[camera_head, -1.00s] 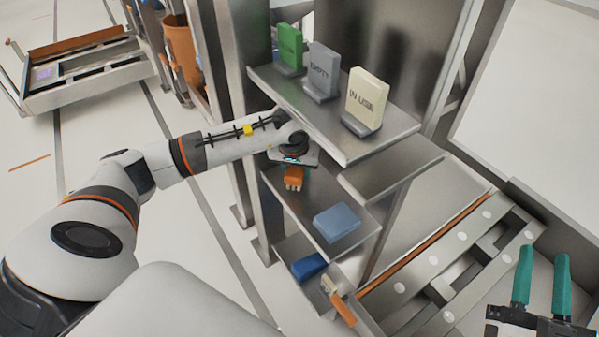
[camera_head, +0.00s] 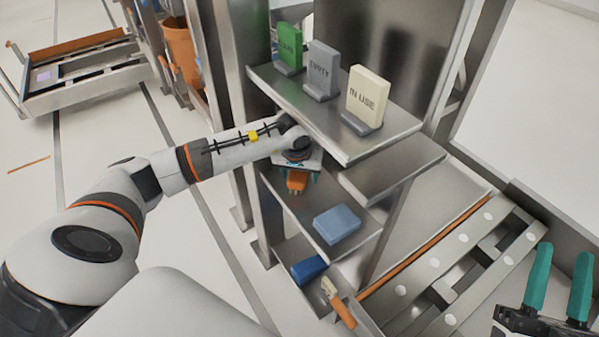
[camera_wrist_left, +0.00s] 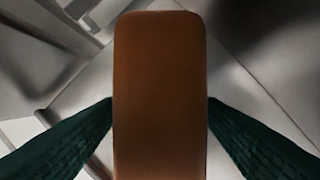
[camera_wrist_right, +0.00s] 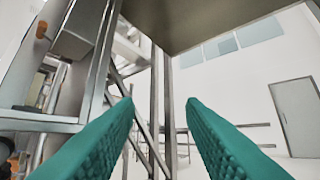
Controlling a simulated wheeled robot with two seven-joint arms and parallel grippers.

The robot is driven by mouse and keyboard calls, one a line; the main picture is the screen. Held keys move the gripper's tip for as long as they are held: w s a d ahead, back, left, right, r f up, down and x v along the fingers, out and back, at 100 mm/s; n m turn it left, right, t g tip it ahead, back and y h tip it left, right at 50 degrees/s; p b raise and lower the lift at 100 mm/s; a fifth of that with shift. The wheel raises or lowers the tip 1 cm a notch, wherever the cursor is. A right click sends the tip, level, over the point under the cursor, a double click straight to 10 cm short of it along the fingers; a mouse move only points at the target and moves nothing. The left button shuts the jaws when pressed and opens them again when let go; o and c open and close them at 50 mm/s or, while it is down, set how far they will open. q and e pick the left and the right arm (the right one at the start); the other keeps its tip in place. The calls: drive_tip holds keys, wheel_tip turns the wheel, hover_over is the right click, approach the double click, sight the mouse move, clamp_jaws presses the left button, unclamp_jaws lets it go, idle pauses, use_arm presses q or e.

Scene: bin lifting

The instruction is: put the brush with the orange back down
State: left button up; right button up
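The brush with the orange back (camera_head: 297,181) is at the left end of the middle shelf (camera_head: 312,213), directly under my left gripper (camera_head: 295,172). I cannot tell for certain whether its underside touches the shelf. My left gripper's green fingers stand spread on either side of it, with small gaps in the head view. My right gripper (camera_head: 556,285) is open and empty at the lower right, well away from the shelves.
A blue-grey block (camera_head: 338,224) lies right of the brush on the same shelf. Below are a dark blue item (camera_head: 308,268) and an orange-handled tool (camera_head: 341,308). Green (camera_head: 288,47), grey (camera_head: 322,70) and cream (camera_head: 367,95) signs stand on the top shelf (camera_head: 330,135), close above my left wrist.

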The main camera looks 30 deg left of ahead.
use_arm(q)
drive_tip(key=shift+r, duration=0.1)
drive_tip(key=shift+r, duration=0.25)
drive_tip(key=p+v, duration=0.1)
drive_tip(key=v, duration=0.1)
drive_tip(key=shift+r, duration=0.3)
drive_tip(key=s+d, duration=0.1)
drive_tip(key=s, duration=0.2)
drive_tip(key=s+d+p, duration=0.1)
drive_tip(key=s+d, duration=0.1)
drive_tip(key=s, duration=0.2)
drive_tip(key=s+d, duration=0.1)
drive_tip(key=s, duration=0.3)
drive_tip(key=shift+s+d+p, duration=0.2)
drive_tip(key=shift+d+p, duration=0.15)
drive_tip(key=shift+p, duration=0.05)
use_arm(e)
wheel_tip(320, 180, down, 10)
drive_tip(key=w+d+g+h, duration=0.1)
drive_tip(key=w+g+h, duration=0.1)
drive_tip(key=g, duration=0.5)
drive_tip(key=shift+w+r+h, duration=0.15)
drive_tip(key=shift+r+h, duration=0.1)
drive_tip(key=shift+h, duration=0.05)
